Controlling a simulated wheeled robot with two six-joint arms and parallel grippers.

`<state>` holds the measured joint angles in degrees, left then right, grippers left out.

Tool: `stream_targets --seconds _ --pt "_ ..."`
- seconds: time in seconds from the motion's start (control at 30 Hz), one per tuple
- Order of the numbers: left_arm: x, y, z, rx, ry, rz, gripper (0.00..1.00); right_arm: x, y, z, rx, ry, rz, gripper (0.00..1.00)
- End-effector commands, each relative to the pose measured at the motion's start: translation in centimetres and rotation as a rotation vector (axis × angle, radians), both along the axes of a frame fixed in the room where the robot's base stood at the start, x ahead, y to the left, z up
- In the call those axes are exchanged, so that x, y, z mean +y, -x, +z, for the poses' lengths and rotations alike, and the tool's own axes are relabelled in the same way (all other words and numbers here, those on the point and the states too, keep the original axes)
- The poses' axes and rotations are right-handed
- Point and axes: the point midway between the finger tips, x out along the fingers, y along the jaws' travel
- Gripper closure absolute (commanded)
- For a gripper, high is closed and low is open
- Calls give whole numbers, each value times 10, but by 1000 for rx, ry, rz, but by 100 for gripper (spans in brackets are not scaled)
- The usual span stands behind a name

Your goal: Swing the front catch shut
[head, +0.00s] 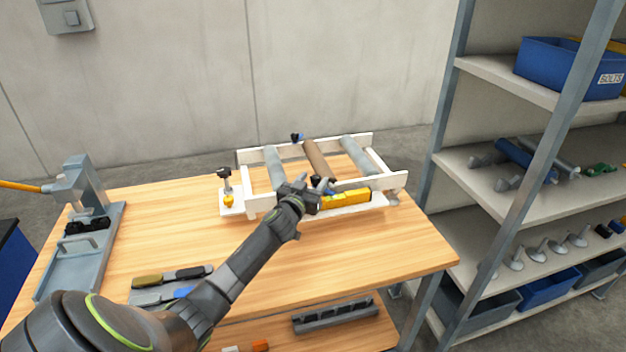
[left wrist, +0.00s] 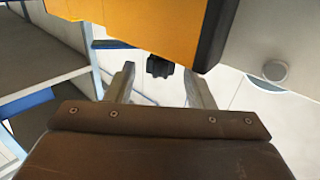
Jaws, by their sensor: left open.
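A white frame (head: 394,181) with rollers sits at the back of the wooden bench. On its front side is a long yellow piece (head: 346,199), which fills the top of the left wrist view (left wrist: 140,22) and has a black end. A small dark catch part (head: 330,187) with a little blue shows just beyond my left gripper (head: 312,192). In the left wrist view my left gripper (left wrist: 158,78) is open, its two fingers apart. A black knob (left wrist: 158,66) shows between the fingertips; I cannot tell whether they touch it. My right gripper is not in view.
A similar dark and blue part (head: 297,137) sits on the frame's back side. A black-knobbed post (head: 225,178) stands at its left corner. A grey press (head: 80,230) and hand tools (head: 172,276) are on the bench's left. Shelves (head: 500,185) stand right. The bench's front right is clear.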

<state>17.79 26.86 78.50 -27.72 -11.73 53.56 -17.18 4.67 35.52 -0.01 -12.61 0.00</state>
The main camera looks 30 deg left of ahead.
Motion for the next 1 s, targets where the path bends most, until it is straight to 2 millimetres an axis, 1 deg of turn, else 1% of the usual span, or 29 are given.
stream_targets --seconds 0.13,0.43,0.47,0.7,0.8,1.0 --pt "1 -7 0 0 0 0 52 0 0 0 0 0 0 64" --pt "1 -8 0 1 0 0 52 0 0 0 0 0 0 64" --pt "1 -8 0 1 0 0 54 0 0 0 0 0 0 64" --pt "1 -8 0 1 0 0 86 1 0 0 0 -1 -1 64" --pt "1 -7 0 1 0 0 96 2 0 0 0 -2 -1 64" --pt "1 -8 -1 -1 1 9 96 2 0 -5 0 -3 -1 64"
